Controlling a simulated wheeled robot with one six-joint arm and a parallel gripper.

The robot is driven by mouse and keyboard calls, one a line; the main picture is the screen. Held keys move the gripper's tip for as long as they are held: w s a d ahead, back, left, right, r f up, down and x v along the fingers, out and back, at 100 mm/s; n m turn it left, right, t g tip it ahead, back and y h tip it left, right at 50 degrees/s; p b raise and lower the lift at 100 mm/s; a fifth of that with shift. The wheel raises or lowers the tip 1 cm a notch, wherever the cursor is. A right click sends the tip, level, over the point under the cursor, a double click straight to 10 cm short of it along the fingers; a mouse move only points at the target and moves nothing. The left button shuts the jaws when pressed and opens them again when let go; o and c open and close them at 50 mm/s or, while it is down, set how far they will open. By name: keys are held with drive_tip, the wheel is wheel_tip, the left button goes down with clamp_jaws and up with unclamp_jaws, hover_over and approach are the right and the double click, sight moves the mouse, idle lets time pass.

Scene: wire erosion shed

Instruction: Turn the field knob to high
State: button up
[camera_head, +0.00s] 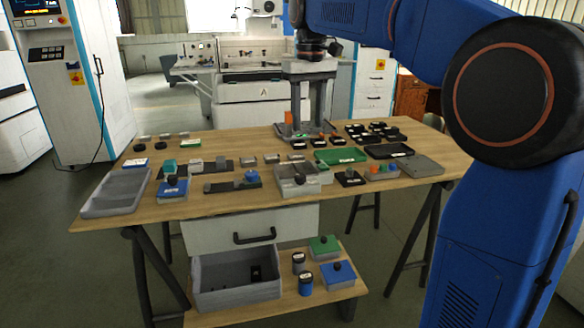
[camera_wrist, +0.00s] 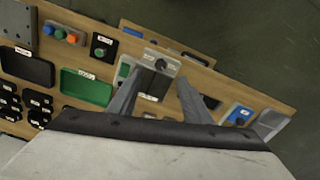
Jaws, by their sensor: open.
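The labels are too small to read, so I cannot tell which knob is the field knob. A grey box with a black knob (camera_head: 299,186) stands at the table's front middle; in the wrist view this knob box (camera_wrist: 155,71) shows beyond and between my fingers. A black box with a green knob (camera_head: 350,178) is to its right, also in the wrist view (camera_wrist: 100,47).
A grey tray (camera_head: 115,195) sits at the front left corner. A green tray (camera_head: 340,156), a black tray (camera_head: 388,151) and several black pieces (camera_head: 376,132) are at the right. A button box (camera_head: 382,172) is near the front edge. A shelf (camera_head: 330,300) below carries a bin (camera_head: 237,292).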

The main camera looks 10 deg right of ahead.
sight(300, 175)
drive_tip(key=w+f, duration=0.1)
drive_tip(key=f, duration=1)
drive_tip(key=w+a+f, duration=0.1)
drive_tip(key=f, duration=0.5)
drive_tip(key=shift+w+a, duration=0.1)
drive_tip(key=shift+w, duration=0.2)
drive_tip(key=c, duration=1.1)
